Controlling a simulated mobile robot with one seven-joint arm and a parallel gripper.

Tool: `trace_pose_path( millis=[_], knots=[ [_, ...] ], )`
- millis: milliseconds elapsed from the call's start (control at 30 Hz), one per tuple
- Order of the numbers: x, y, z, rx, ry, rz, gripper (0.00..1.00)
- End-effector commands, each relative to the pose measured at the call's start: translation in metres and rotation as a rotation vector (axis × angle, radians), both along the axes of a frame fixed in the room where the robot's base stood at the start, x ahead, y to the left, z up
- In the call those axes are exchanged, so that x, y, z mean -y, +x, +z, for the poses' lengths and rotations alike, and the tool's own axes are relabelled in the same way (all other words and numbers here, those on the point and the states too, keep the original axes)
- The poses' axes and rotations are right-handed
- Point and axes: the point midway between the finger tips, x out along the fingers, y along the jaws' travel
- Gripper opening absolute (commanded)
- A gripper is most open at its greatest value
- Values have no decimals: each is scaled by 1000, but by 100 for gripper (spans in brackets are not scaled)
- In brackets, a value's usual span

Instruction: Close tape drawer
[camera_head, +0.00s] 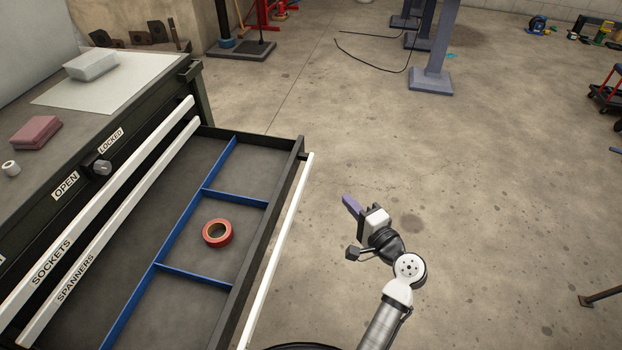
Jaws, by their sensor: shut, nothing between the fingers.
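The tape drawer (302,150) is pulled well out of the dark tool cabinet (190,72). Blue dividers (165,240) split its inside into compartments. A red roll of tape (217,232) lies flat in the middle compartment on the right side. A long white handle (281,245) runs along the drawer's front. My gripper (349,205) is shut and empty, to the right of the handle and apart from it, above the open floor. It points up and to the left in the picture.
Two drawers labelled SOCKETS (40,268) and SPANNERS (74,282) sit closed above the open drawer. A lock knob (102,167) is on the cabinet front. The cabinet top holds a red block (37,132) and a grey block (91,65). Floor right of the drawer is clear.

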Motion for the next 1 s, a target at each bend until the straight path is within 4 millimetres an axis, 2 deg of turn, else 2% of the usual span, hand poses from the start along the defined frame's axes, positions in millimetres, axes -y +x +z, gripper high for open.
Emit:
trace_pose_path(
  millis=[67,167,267,667,800,1000],
  knots=[
    [11,-11,-10,-17,40,-3,0],
    [12,-10,-12,-21,57,-1,0],
    [5,3,-10,-19,55,1,0],
    [-34,78,-10,-20,52,2,0],
    [-55,82,-10,-20,52,1,0],
    [-69,86,-11,-20,52,0,0]
  ],
)
